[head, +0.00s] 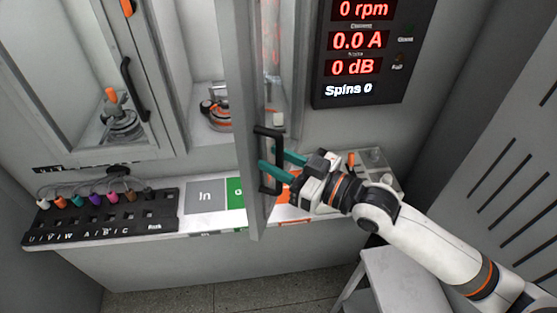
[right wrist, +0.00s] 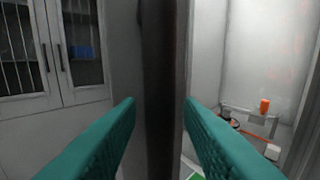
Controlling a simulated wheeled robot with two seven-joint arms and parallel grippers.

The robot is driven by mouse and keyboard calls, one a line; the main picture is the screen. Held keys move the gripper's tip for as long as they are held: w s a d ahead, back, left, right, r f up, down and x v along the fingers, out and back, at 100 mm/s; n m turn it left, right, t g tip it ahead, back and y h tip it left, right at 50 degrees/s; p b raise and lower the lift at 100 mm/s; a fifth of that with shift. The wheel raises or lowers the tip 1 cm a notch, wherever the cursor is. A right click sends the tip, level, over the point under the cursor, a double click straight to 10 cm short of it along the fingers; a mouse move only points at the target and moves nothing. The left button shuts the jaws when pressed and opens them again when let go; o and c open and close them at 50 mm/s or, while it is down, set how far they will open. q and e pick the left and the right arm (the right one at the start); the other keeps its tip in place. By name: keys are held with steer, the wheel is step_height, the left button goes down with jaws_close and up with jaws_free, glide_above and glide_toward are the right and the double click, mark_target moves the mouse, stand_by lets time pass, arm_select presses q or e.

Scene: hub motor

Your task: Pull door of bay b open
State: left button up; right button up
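A grey-framed door (head: 243,130) stands swung out from the cabinet, nearly edge-on in the head view; I take it as bay b's, though no letter is readable. Its black handle (head: 268,160) faces right. My right gripper (head: 268,168) has its teal fingers at this handle. The fingers look spread. My left gripper is not in view.
Another door (head: 157,80) with a black handle stands left. A display panel (head: 360,50) is at upper right. A ledge below holds a black rack (head: 100,217) with coloured plugs and a mat (head: 205,197) marked "In". A white stool (head: 400,275) stands below my right arm.

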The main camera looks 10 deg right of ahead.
mark_target(256, 112)
step_height(256, 112, up, 10)
steer(key=shift+f+b, duration=0.1)
steer(key=shift+b, duration=0.45)
steer(key=shift+c, duration=0.5)
